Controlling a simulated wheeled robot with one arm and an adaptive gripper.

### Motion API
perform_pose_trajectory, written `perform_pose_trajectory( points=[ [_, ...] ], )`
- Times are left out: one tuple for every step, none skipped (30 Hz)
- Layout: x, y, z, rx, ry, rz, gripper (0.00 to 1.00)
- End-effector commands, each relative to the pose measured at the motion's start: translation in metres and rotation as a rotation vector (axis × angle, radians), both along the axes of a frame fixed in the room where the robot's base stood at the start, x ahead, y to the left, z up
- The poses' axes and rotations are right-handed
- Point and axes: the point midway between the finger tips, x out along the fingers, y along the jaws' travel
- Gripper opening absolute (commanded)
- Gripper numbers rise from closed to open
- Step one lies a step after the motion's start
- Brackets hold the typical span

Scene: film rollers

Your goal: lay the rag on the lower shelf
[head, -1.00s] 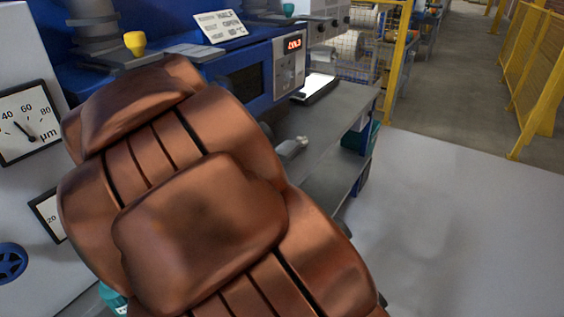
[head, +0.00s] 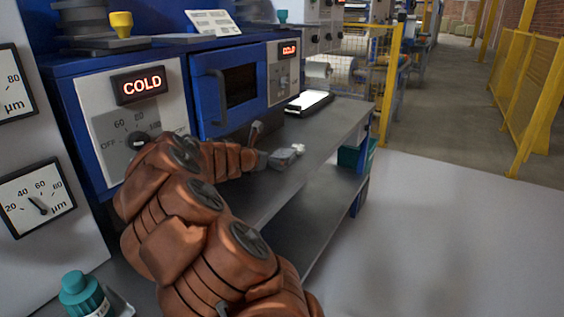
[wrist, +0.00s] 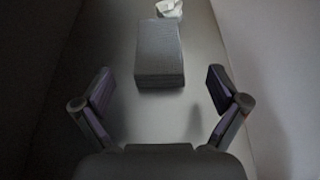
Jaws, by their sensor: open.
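My gripper (head: 280,148) is at the end of my arm above the grey bench top (head: 345,118), left of its front edge. In the wrist view my gripper (wrist: 160,92) has its fingers wide apart, with nothing between the tips. A small white crumpled thing (wrist: 168,8) at the top edge of the wrist view may be the rag; it is cut off, so I cannot be sure. A grey block (wrist: 160,55) lies between it and my gripper. The lower shelf (head: 310,228) shows below the bench top, partly hidden by my arm; its visible part looks bare.
A blue oven (head: 235,88) with COLD displays stands behind the bench. A flat dark object (head: 309,102) with a bright top lies on the bench top. A teal-capped bottle (head: 84,294) is at lower left. Open pale floor (head: 450,230) lies to the right.

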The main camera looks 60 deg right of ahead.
Motion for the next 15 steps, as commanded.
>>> perform_pose_trajectory(
  points=[
    [0.0, -0.005, -0.003, 0.001, 0.001, -0.002, 0.97],
    [0.0, -0.007, -0.004, 0.002, 0.0, -0.002, 0.97],
    [0.0, -0.009, -0.005, 0.002, 0.0, -0.002, 0.97],
    [0.0, -0.011, -0.006, 0.002, -0.001, -0.003, 0.97],
    [0.0, -0.012, -0.006, 0.002, -0.001, -0.003, 0.97],
    [0.0, -0.015, -0.007, 0.002, -0.002, -0.002, 0.97],
    [0.001, -0.017, -0.007, 0.002, -0.002, -0.002, 0.97],
    [0.001, -0.02, -0.008, 0.002, -0.003, -0.002, 0.97],
    [0.001, -0.025, -0.01, 0.001, -0.004, -0.003, 0.97],
    [0.002, -0.029, -0.01, 0.001, -0.005, -0.003, 0.97],
    [0.002, -0.033, -0.011, 0.001, -0.005, -0.003, 0.97],
    [0.002, -0.038, -0.013, 0.001, -0.005, -0.004, 0.97],
    [0.002, -0.041, -0.014, 0.001, -0.004, -0.004, 0.97],
    [0.002, -0.044, -0.015, 0.001, -0.004, -0.004, 0.97],
    [0.002, -0.049, -0.017, 0.001, -0.003, -0.005, 0.97]
  ],
)
